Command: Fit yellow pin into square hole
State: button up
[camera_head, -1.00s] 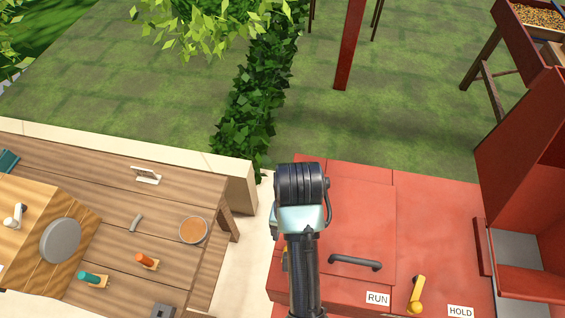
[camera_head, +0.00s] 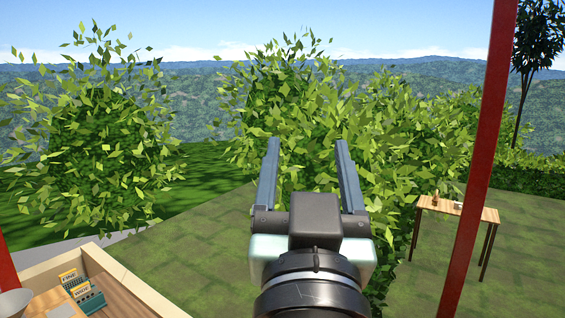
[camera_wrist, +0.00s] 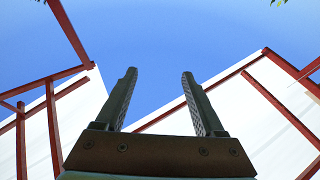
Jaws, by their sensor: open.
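My gripper (camera_head: 306,145) is raised in the middle of the head view, with its two grey fingers apart and nothing between them. It also shows in the wrist view (camera_wrist: 159,76), pointing up at blue sky, its fingers spread and empty. I see no yellow pin and no square hole in either view now.
A wooden bench (camera_head: 118,287) with a pale rim is at the lower left, bearing a teal holder (camera_head: 89,297) with yellow-labelled cards. A small wooden table (camera_head: 470,211) with small items stands at the right. A red post (camera_head: 482,160) rises nearby. Leafy bushes (camera_head: 310,120) stand beyond my gripper.

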jog(key=s+a+r+n+t+y, duration=0.1)
jog(key=s+r+t, duration=0.3)
jog(key=s+r, duration=0.4)
jog(key=shift+s+a+r+t, duration=0.2)
jog(key=shift+a+r+t, duration=0.2)
jog(key=shift+a+r, duration=0.45)
jog(key=shift+d, duration=0.1)
